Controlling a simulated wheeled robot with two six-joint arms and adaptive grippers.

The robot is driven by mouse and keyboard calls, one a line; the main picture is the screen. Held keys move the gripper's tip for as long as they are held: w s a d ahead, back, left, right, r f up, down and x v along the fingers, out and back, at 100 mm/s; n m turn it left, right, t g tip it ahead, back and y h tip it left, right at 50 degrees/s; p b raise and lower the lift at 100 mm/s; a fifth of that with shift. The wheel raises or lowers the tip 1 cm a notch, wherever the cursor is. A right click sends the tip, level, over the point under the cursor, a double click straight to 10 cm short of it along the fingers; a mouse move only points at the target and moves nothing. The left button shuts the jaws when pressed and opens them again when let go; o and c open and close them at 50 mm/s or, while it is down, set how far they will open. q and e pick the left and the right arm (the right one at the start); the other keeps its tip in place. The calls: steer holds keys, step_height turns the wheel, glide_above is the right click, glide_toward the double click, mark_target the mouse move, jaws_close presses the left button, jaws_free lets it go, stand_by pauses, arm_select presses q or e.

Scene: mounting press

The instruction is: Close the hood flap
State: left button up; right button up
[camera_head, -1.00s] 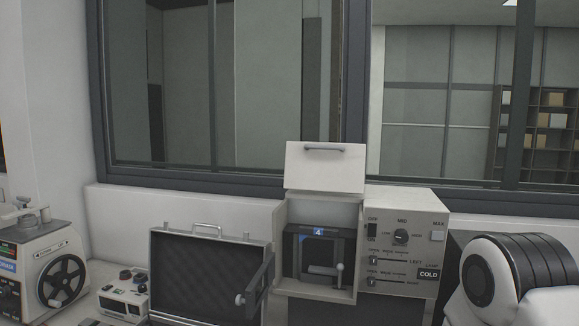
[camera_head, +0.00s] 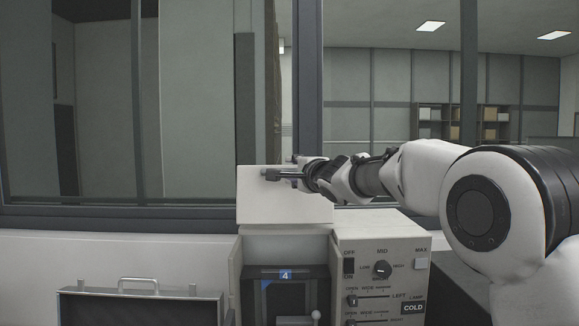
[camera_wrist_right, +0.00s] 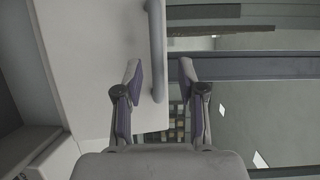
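The hood flap (camera_head: 285,207) is a white panel standing raised above the open front of the press unit. Its grey bar handle (camera_head: 279,174) is near the top edge. My right gripper (camera_head: 300,172) has reached the handle's right end. In the right wrist view, the flap (camera_wrist_right: 98,60) fills the left side, and the handle (camera_wrist_right: 157,50) runs between the two parted fingers of my gripper (camera_wrist_right: 160,77). Gaps show on both sides of the handle, so the fingers are not shut on it. My left gripper is out of view.
Under the flap is the open chamber with a blue label "4" (camera_head: 285,275). A control panel (camera_head: 381,270) with knob and sliders sits right of it, below my right arm. An open case (camera_head: 140,305) stands at left. A window frame (camera_head: 308,80) rises behind.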

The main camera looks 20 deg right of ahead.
mark_target(283, 169)
steer(key=w, duration=0.1)
steer(key=w+a, duration=0.1)
steer(key=w+f, duration=0.1)
steer(key=shift+w+a, duration=0.1)
steer(key=shift+a, duration=0.15)
steer(key=shift+a+r, duration=0.1)
steer(key=shift+a, duration=0.05)
steer(key=shift+s+r, duration=0.2)
steer(key=shift+s, duration=0.15)
steer(key=shift+s+d+r, duration=0.1)
steer(key=shift+s+d, duration=0.2)
steer(key=shift+s, duration=0.05)
steer(key=c, duration=0.4)
steer(key=shift+s+d, duration=0.1)
steer(key=shift+d, duration=0.05)
jaws_close()
steer(key=shift+w, duration=0.35)
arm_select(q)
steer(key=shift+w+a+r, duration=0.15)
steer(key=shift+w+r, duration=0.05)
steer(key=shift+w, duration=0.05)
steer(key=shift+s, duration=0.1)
arm_select(e)
steer(key=shift+s+f, duration=0.1)
steer(key=shift+f, duration=0.1)
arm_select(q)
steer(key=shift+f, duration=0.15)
